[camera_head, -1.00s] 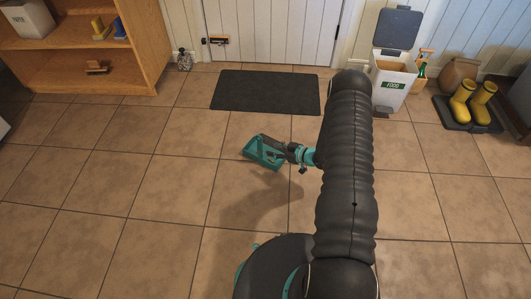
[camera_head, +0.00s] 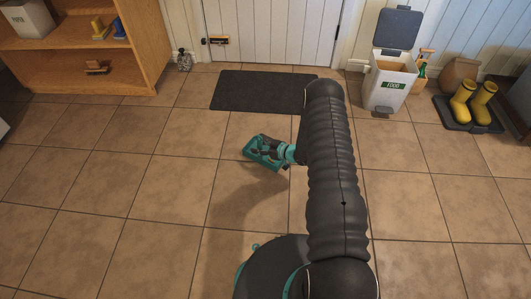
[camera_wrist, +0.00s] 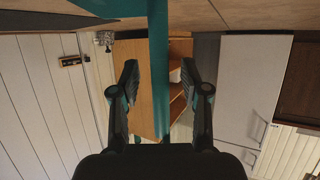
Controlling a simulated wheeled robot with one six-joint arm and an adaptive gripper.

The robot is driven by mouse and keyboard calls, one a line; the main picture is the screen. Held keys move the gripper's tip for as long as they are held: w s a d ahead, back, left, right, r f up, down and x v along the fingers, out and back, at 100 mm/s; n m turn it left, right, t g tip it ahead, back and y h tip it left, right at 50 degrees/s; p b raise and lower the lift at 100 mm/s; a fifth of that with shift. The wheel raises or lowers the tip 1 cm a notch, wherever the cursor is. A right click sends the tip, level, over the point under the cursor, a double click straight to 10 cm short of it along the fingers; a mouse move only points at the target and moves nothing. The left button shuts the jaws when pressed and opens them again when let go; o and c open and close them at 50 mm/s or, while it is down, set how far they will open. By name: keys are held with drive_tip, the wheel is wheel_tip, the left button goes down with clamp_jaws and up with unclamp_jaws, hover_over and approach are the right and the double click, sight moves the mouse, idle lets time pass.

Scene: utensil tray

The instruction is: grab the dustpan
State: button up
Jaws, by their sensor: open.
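The teal dustpan (camera_head: 257,154) is on the tiled floor, left of my arm in the head view. My gripper (camera_head: 274,147) is right at it, and its dark fingers partly cover it. In the wrist view, which is upside down, the dustpan's upright teal handle (camera_wrist: 159,70) runs between the two fingers of my gripper (camera_wrist: 160,82). The fingers are open, with a visible gap on both sides of the handle. Part of the pan shows at the top edge there.
A dark doormat (camera_head: 262,90) lies behind the dustpan, before a white door (camera_head: 272,35). A wooden shelf (camera_head: 75,70) stands at the left. A white food bin (camera_head: 388,90) and yellow boots (camera_head: 465,102) stand at the back right. The surrounding floor is clear.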

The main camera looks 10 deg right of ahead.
clamp_jaws()
drive_tip(key=shift+r, duration=0.1)
